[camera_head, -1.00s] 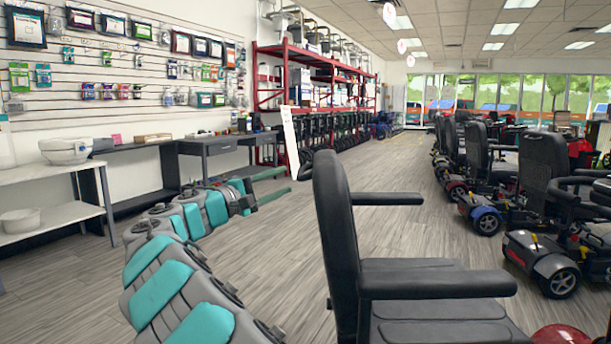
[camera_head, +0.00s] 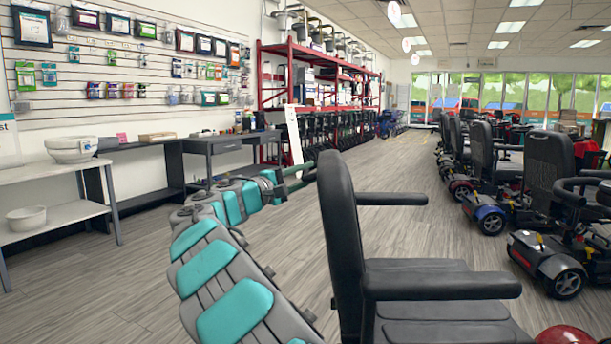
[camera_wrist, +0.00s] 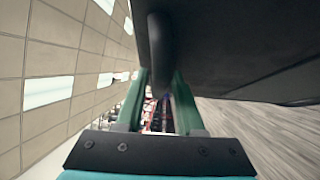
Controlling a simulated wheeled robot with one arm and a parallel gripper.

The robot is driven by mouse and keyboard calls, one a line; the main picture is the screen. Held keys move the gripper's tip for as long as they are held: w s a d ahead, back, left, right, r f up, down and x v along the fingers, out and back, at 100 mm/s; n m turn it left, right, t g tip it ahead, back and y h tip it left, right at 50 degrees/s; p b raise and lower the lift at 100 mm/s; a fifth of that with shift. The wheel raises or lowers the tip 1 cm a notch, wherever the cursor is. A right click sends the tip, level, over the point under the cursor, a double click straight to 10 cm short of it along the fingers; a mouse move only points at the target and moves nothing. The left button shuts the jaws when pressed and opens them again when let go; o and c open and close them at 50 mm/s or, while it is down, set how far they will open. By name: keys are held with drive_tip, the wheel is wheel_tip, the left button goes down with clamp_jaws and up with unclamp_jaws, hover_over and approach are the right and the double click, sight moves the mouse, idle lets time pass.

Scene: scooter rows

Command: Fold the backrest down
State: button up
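The black backrest (camera_head: 345,240) of the nearest scooter seat stands upright, tilted slightly back, in the head view. The black seat cushion (camera_head: 430,305) and armrests (camera_head: 440,285) are to its right. My gripper (camera_head: 302,178) is at the backrest's left side, near its upper part, with its green fingers pointing at it. In the wrist view the backrest (camera_wrist: 235,50) fills the upper right, and its rounded edge lies in line with the gap between the fingers. My gripper (camera_wrist: 160,82) is open there. I cannot tell whether either finger touches the backrest.
More scooters (camera_head: 545,265) stand in a row on the right. Shelves with bowls (camera_head: 75,215) and a dark desk (camera_head: 225,142) line the left wall. Red racks (camera_head: 290,75) stand behind. The wooden aisle floor (camera_head: 410,225) is clear.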

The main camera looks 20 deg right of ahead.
clamp_jaws()
idle(1.1)
